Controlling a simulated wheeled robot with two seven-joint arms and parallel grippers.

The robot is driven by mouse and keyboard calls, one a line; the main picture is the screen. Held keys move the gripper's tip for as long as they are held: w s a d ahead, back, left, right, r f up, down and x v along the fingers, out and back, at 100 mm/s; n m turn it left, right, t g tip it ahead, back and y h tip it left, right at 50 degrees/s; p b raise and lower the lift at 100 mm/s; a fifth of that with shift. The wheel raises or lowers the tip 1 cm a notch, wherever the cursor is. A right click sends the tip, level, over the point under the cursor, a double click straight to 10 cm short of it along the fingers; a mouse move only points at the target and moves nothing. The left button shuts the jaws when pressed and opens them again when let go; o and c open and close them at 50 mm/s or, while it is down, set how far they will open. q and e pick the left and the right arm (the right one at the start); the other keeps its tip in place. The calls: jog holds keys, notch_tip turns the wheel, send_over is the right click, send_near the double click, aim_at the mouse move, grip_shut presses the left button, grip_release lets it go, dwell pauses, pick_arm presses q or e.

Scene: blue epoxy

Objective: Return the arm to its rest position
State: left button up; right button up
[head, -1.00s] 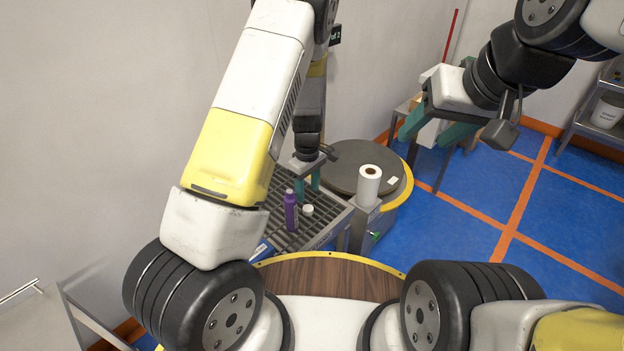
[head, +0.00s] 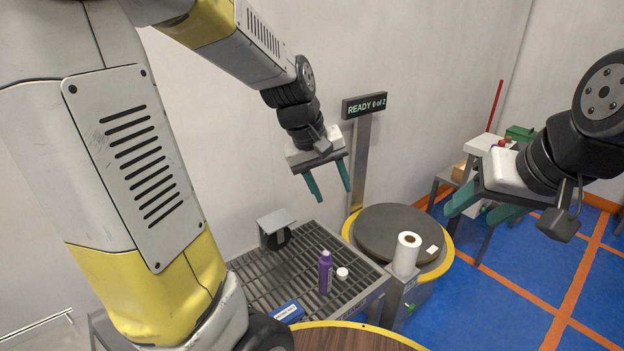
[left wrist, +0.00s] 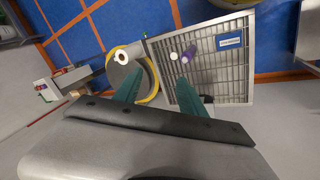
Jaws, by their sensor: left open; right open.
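My left gripper (head: 328,180) is open and empty, raised in the air above the grated table in the head view. Its green fingers (left wrist: 160,90) also show apart in the left wrist view, with nothing between them. My right gripper (head: 484,208) is open and empty at the right of the head view, above the floor. Its arm comes in from the right edge. My left arm fills much of the left side of the head view.
The grated table (head: 262,283) bears a purple bottle (head: 325,273), a white cap (head: 342,273), a blue box (head: 287,311) and a grey device (head: 275,230). Beside it are a dark round turntable (head: 390,228), a white roll (head: 406,254) and a sign (head: 364,105) reading "READY 0 of 2".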

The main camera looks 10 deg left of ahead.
pick_arm(q)
jog(key=s+a+r+m+t, duration=0.1)
jog(key=s+r+m, duration=0.1)
jog(key=s, duration=0.4)
jog(key=s+a+r+m+t+y, duration=0.1)
jog(key=s+a+r+m+t, duration=0.1)
jog(key=s+r, duration=0.3)
jog(key=shift+s+a+m, duration=0.3)
jog(key=shift+s+m, duration=0.1)
jog(key=shift+s, duration=0.4)
